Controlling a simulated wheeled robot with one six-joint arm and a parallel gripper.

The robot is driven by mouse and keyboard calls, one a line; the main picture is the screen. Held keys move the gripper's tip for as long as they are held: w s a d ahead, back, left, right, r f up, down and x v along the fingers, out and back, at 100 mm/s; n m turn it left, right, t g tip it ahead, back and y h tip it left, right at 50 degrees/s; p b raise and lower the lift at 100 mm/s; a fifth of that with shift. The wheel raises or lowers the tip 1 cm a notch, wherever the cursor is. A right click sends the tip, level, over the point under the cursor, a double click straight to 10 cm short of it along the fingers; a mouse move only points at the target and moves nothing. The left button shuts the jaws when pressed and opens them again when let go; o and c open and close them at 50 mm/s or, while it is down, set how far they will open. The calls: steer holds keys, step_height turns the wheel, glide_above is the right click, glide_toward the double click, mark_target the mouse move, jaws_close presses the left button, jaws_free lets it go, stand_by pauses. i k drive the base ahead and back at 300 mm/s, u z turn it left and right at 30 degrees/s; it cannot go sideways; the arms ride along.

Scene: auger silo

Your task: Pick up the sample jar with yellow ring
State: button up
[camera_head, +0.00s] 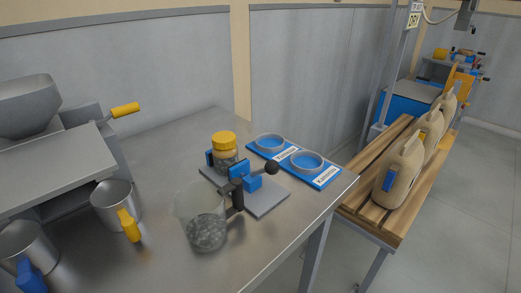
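A jar with a yellow ring or lid (223,139) stands upright near the middle of the metal table. It sits on a grey base plate (268,202) in a fixture with blue jaws (240,172) and a lever ending in a black ball. Its lower part is partly hidden by the fixture, and I cannot tell how tightly the jaws hold it. A clear jug (205,220) with a dark handle and grey contents stands in front of the fixture. My gripper is not in view.
A blue tray (329,181) with two round dishes lies right of the jar. Metal cups (112,205) with yellow and blue handles stand by a grey hopper machine (50,155) at left. Beige canisters (399,172) stand on a wooden bench. The table behind the jar is clear.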

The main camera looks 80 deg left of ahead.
mark_target(223, 160)
steer(key=u, duration=5.5)
steer(key=k, duration=1.2)
steer(key=z, duration=1.75)
steer(key=i, duration=0.5)
steer(key=u, duration=0.05)
